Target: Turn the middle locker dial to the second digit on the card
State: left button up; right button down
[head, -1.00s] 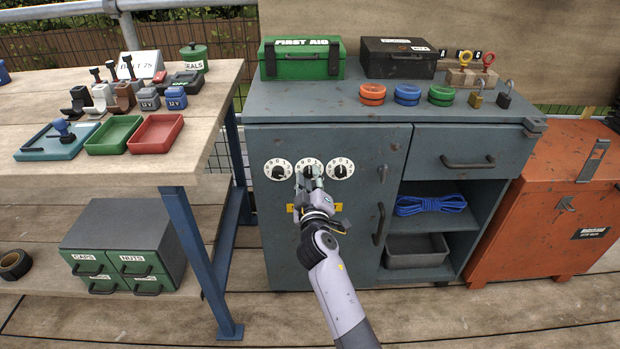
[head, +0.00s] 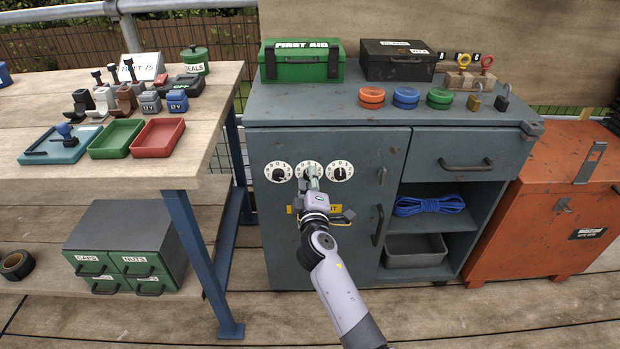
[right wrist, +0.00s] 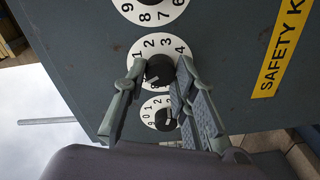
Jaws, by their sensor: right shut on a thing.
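The middle dial (head: 309,166) sits in a row of three white dials on the grey locker's door. My right gripper (head: 311,178) is at it. In the right wrist view, my right gripper's fingertips (right wrist: 164,73) are shut on the dial's black knob (right wrist: 158,71). The digits 1, 2, 3 and 4 show around the rim of the middle dial (right wrist: 150,43); the rest is hidden by the fingers, and its set digit cannot be told. A white card (head: 145,66) stands on the left table, partly behind small objects; it seems to end in 75. My left gripper is out of view.
The left dial (head: 278,171) and right dial (head: 340,171) flank the middle one closely. A yellow label (right wrist: 282,45) is below them on the door. A door handle (head: 378,225) sticks out to the right. The deck in front of the cabinet is clear.

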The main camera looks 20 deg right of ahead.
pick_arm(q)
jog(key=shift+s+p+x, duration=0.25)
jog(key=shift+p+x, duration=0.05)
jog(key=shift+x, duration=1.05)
pick_arm(e)
jog(key=shift+n, duration=1)
jog(key=c, duration=1.3)
grip_release()
jog(key=shift+a, duration=0.1)
jog(key=v, duration=1.2)
